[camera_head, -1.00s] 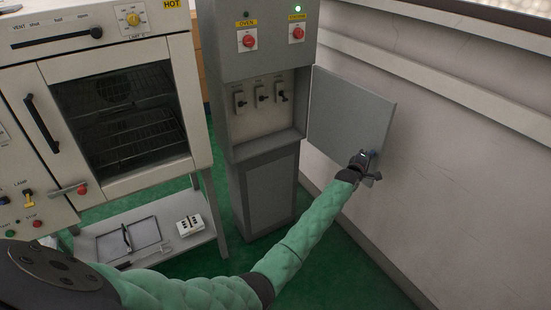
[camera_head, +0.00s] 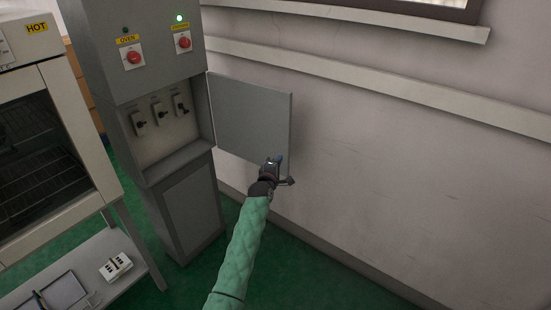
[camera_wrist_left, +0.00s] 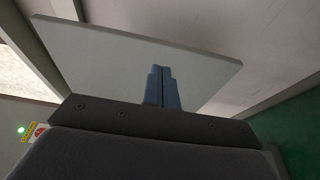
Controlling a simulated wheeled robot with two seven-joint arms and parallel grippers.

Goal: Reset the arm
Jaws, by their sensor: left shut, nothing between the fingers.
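My left arm reaches up from the bottom in its green padded sleeve. My left gripper (camera_head: 278,159) is at the lower right part of the open grey cabinet door (camera_head: 250,112), in front of it in the head view. In the left wrist view the blue fingers (camera_wrist_left: 162,88) are together with nothing between them, and the door panel (camera_wrist_left: 120,60) fills the space beyond them. I cannot tell whether the fingertips touch the door. My right gripper is in neither view.
The grey cabinet (camera_head: 180,205) stands left of the door, with several switches (camera_head: 158,113) inside, red knobs above and a green lamp (camera_head: 179,18) lit. An oven (camera_head: 45,150) and a low shelf (camera_head: 95,270) are further left. A bare wall (camera_head: 400,180) is to the right.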

